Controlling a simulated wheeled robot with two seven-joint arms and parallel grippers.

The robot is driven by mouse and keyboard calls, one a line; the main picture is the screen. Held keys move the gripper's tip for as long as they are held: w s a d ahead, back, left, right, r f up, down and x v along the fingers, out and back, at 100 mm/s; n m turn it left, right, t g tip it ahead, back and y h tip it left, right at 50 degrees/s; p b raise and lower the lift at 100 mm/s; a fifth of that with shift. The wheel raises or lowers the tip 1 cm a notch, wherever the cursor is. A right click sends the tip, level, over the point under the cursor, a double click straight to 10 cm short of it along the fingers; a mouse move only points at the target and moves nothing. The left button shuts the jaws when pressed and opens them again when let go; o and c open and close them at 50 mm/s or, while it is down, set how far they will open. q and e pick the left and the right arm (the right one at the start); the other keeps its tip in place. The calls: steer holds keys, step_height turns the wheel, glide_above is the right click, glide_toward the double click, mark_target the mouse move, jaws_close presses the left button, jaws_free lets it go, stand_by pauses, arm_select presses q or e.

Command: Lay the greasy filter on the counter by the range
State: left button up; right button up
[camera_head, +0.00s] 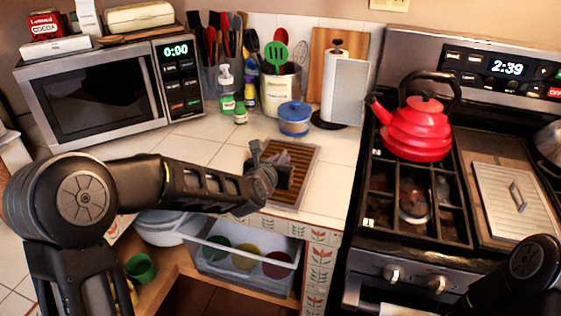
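The greasy filter (303,178) is a brown slatted panel in a thin metal frame. It lies flat on the white tiled counter (335,185), just left of the range (362,240). My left gripper (271,156) is over the filter's left part and hides some of it. Its two dark fingers look spread apart, with nothing clearly held between them. Whether they touch the filter is hard to tell. Part of my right arm shows at the lower right, but its gripper is out of view.
A blue lidded pot (295,120) and a paper towel holder (345,90) stand behind the filter. A red kettle (418,130) stands on the range, left of a pale metal panel with a handle (512,200). A microwave (95,95) is at the left.

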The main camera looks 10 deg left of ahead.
arm_select(q)
steer(key=o, duration=0.3)
steer(key=shift+r+p, duration=0.3)
steer(key=b+v, duration=0.1)
steer(key=v, duration=1)
steer(key=shift+s+b, duration=0.15)
steer(key=shift+b, duration=0.15)
steer(key=shift+s, duration=0.35)
